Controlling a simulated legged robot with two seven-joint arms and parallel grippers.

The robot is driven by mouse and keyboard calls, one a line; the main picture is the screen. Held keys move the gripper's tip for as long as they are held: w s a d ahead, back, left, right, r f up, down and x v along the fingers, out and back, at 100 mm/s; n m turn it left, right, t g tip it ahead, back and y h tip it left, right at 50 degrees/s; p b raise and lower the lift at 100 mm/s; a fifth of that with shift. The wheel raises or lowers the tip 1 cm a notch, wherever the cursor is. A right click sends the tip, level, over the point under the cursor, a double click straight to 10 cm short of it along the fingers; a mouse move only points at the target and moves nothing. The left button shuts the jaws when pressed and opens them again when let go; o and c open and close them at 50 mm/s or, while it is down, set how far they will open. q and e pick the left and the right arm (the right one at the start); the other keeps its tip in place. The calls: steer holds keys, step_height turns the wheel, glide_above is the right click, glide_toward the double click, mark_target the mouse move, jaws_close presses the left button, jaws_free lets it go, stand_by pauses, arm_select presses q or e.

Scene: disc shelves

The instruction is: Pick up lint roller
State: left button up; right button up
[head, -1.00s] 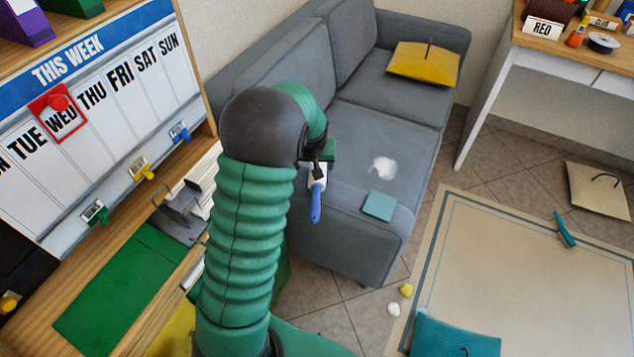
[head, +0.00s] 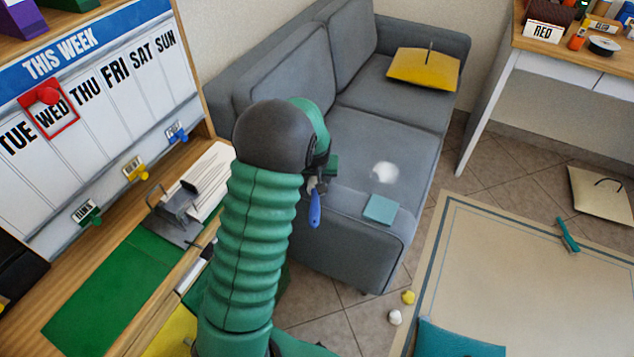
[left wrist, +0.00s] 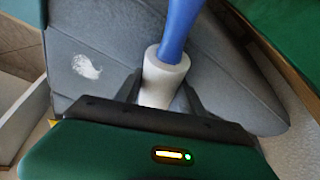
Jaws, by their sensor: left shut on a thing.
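The lint roller has a blue handle (head: 315,210) and a white roll. In the left wrist view its white roll (left wrist: 163,80) sits between the two dark fingers, with the blue handle (left wrist: 180,30) pointing away. My left gripper (head: 318,182) is shut on the roller above the near end of the grey sofa (head: 350,230). In the left wrist view my left gripper (left wrist: 160,98) covers the lower end of the roll. The arm hides part of the sofa. My right gripper is not in view.
A yellow cushion (head: 424,70) lies farther back. A wooden desk with a green mat (head: 110,290) and a week board (head: 90,130) stand at left. Small balls (head: 401,306) lie on the floor.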

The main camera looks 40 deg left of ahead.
arm_select(q)
jaws_close()
